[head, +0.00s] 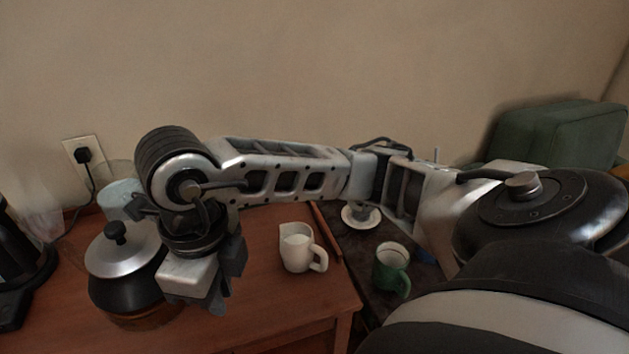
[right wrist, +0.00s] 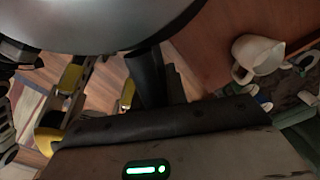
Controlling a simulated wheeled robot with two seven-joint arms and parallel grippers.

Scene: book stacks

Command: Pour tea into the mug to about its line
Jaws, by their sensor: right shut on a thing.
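A dark round teapot (head: 128,292) with a silver lid and black knob is at the left of the wooden table; an amber band shows at its base. My right gripper (head: 203,290) is at the pot's right side, shut on its handle; the handle (right wrist: 148,78) shows as a dark bar in the right wrist view, below the silver lid (right wrist: 100,18). I cannot tell whether the pot is clear of the table. A green mug (head: 391,268) with a pale inside stands upright on a dark surface to the right; its line and contents cannot be made out. My left gripper is not in view.
A white jug (head: 296,250) stands on the table between pot and mug. A pale blue canister (head: 120,198) is behind the pot, and a black appliance (head: 22,262) at the left edge.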

